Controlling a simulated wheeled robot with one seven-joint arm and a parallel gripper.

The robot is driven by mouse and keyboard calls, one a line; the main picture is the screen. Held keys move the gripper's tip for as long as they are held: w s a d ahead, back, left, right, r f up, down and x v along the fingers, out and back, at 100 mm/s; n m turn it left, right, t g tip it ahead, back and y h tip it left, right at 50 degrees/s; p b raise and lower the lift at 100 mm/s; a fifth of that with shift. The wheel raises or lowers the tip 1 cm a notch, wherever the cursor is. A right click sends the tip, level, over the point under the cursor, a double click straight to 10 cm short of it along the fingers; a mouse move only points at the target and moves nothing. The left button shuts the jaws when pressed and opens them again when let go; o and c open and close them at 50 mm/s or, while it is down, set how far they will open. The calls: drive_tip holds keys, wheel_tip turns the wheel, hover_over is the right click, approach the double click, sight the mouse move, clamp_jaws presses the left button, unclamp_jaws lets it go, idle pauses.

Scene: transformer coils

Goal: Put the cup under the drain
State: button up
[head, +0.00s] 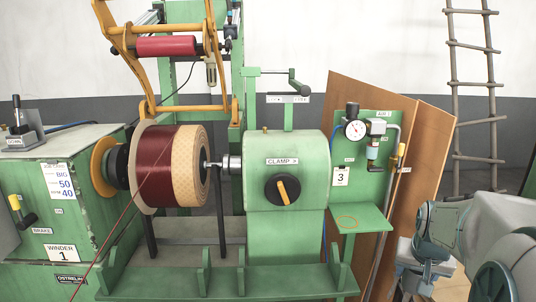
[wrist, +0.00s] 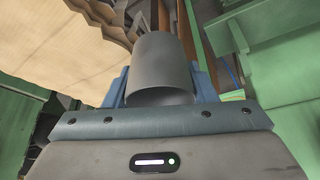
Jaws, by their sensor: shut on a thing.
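My gripper (wrist: 163,78) is shut on a grey cup (wrist: 160,60), with one blue finger on each side of it in the wrist view. The cup looks like a plain, smooth cylinder. In the head view my arm is at the lower right, and I cannot make out the cup there. An air unit with a clear bowl (head: 372,152), likely the drain, hangs on the green panel marked 3.
A pressure gauge (head: 354,129) and grey pipe are on the panel. A yellow-handled rod (head: 398,160) stands between the shelf and my arm. A brown board (head: 430,135) leans behind. The green clamp housing (head: 287,190) and wound coil (head: 160,168) are left of the shelf.

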drive_tip(key=w+a+f+n+y+p, duration=0.1)
drive_tip(key=w+a+f+n, duration=0.1)
drive_tip(key=a+f, duration=0.7)
drive_tip(key=w+a+f+n+y+p, duration=0.1)
drive_tip(key=w+a+f+n, duration=0.2)
drive_tip(key=a+f, duration=0.7)
wheel_tip(320, 180, down, 4)
drive_tip(key=shift+r+t, duration=0.1)
drive_tip(key=shift+t, duration=0.2)
drive_tip(key=shift+w, duration=0.1)
